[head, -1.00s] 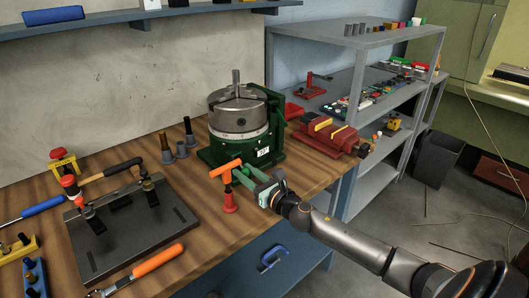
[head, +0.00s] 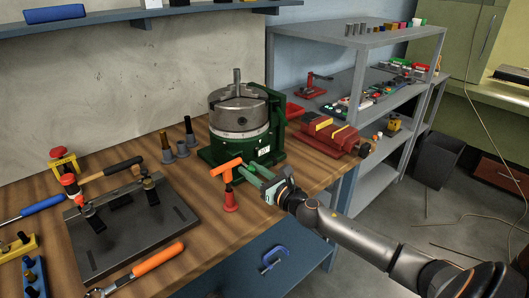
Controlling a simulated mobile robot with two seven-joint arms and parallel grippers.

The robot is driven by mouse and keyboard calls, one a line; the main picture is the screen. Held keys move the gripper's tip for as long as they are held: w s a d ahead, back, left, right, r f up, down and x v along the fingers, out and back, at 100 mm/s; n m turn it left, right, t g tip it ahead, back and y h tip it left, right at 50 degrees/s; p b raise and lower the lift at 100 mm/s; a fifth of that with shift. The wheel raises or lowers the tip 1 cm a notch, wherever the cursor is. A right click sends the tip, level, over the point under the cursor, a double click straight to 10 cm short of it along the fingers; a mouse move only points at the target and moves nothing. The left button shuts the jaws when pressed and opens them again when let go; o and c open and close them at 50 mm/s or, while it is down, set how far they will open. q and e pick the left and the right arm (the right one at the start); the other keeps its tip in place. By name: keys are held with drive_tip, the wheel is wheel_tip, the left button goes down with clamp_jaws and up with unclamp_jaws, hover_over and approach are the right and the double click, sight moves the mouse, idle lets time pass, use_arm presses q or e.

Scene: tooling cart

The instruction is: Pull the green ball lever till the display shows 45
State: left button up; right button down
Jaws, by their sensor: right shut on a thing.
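A rotary table with a green base (head: 226,154) and a grey three-jaw chuck (head: 238,113) stands at the back of the wooden bench. Its small white display (head: 264,150) is on the front of the green body; the digits are too small to read surely. My right gripper (head: 254,174) is in front of the base, its greenish fingers pointing left toward the chuck unit. It is shut on the green ball lever (head: 251,164), which is mostly hidden by the fingers. My left gripper is out of view.
An orange-handled red tool (head: 229,188) stands close left of my right gripper. A red vise (head: 326,136) sits right of the rotary table. A dark fixture plate (head: 130,232) and an orange-handled wrench (head: 158,259) lie at left. Bare bench lies between.

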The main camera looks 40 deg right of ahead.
drive_tip(key=shift+d+r, duration=0.1)
drive_tip(key=shift+d, duration=0.9)
drive_tip(key=shift+w+d, duration=0.1)
drive_tip(key=shift+w+d+b, duration=0.2)
drive_tip(key=shift+d+b, duration=0.3)
drive_tip(key=shift+d, duration=0.15)
drive_tip(key=shift+r, duration=0.1)
drive_tip(key=shift+a, duration=0.1)
drive_tip(key=shift+a, duration=0.15)
